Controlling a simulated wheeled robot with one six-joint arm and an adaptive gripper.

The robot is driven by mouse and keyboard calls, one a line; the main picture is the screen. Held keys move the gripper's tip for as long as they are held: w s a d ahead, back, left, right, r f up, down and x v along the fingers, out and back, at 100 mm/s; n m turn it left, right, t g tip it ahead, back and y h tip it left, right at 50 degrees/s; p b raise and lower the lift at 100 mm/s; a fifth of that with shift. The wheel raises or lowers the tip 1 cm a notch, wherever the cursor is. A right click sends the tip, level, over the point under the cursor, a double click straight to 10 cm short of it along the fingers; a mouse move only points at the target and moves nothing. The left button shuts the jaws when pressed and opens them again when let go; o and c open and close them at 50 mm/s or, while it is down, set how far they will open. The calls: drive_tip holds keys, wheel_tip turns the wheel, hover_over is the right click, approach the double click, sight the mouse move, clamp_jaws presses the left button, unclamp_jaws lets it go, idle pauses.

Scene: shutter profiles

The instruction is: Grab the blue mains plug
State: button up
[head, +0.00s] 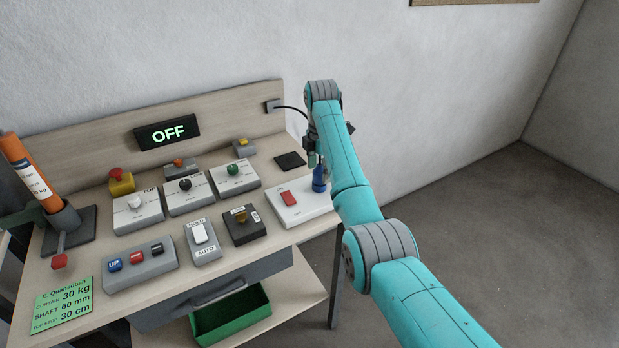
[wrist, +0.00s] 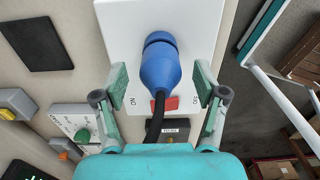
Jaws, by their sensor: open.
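The blue mains plug (wrist: 161,66) stands in the white socket box (wrist: 117,18), with its black cable (wrist: 155,122) running back toward my wrist. In the head view the plug (head: 319,180) shows at the right end of the white box (head: 300,216), partly hidden by my arm. My gripper (wrist: 160,78) is open, with one green-grey finger on each side of the plug in the wrist view. The red rocker switch (head: 288,198) sits on the same box, left of the plug.
Several control boxes, such as the black key box (head: 243,226), stand left of the socket box. A dark square pad (head: 290,160) lies behind it. A wall outlet (head: 273,106) on the backboard joins the cable. The floor to the right is clear.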

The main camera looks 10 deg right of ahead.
drive_tip(key=shift+d+f, duration=0.15)
drive_tip(key=shift+f, duration=0.65)
drive_tip(key=c, duration=1.2)
